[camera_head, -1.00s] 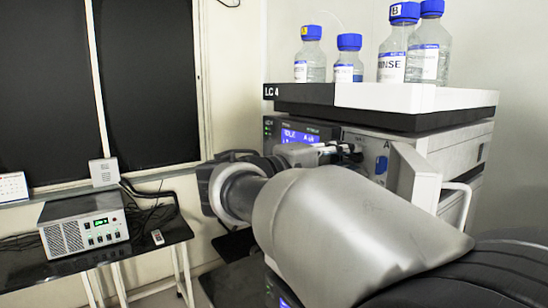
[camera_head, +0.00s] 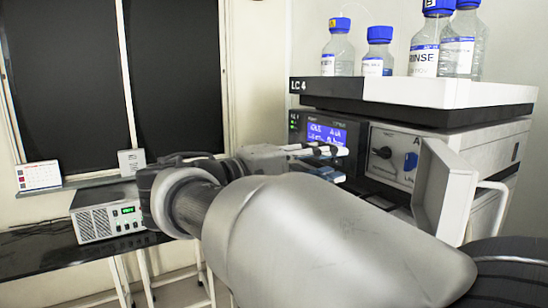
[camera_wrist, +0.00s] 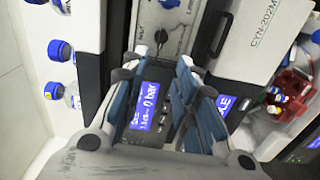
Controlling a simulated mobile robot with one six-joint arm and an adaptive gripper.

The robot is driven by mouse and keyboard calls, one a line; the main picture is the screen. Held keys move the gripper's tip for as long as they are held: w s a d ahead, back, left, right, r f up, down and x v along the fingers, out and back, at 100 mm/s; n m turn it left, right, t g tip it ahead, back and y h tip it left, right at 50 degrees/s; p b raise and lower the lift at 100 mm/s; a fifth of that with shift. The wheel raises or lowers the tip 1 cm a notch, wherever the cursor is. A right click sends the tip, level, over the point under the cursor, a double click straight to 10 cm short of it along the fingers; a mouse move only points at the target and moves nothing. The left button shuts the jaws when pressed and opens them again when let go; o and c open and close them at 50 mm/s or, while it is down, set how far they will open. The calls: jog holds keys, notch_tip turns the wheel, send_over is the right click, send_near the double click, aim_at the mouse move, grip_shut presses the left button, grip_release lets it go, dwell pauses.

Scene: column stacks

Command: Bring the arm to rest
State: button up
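My arm crosses the lower middle of the head view. My gripper (camera_head: 325,151) shows small there, in front of the lab instrument stack marked LC 4. In the wrist view my gripper (camera_wrist: 163,60) is open, its two fingers with blue inner pads apart. The instrument's lit blue display (camera_wrist: 150,107) shows between them and nothing is seen held. Fingertips and instrument front look close; I cannot tell whether they touch. The display also shows in the head view (camera_head: 327,134).
Several blue-capped bottles (camera_head: 425,55) stand on the stack's top tray (camera_head: 440,92). An open grey door or bracket (camera_head: 437,190) juts out at its right. A grey box with a green display (camera_head: 108,211) stands on the dark side table (camera_head: 35,245).

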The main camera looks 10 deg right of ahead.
jog(key=shift+s+a, duration=0.15)
jog(key=shift+a, duration=0.25)
jog(key=s+d+f+g+y+b, duration=0.2)
jog(key=s+d+f+y, duration=0.4)
jog(key=f, duration=0.5)
jog(key=s+d+f+g+y+b, duration=0.1)
jog(key=s+d+f+y+b, duration=0.15)
jog(key=s+f, duration=0.7)
jog(key=s+a+f+m+y, duration=0.1)
jog(key=s+a+f+y, duration=0.1)
jog(key=f, duration=0.3)
jog(key=s+a+f+m+t+y+b, duration=0.1)
jog(key=s+a+f+y, duration=0.1)
jog(key=a+f, duration=0.3)
jog(key=s+a+f+m+y+b, duration=0.1)
jog(key=s+a+f+y, duration=0.1)
jog(key=a+f+y, duration=0.1)
notch_tip(320, 180, down, 2)
jog(key=shift+s+a+f+m+t+y, duration=0.15)
jog(key=shift+s+a+m+t+y, duration=0.2)
jog(key=shift+y, duration=0.4)
jog(key=shift+o, duration=0.3)
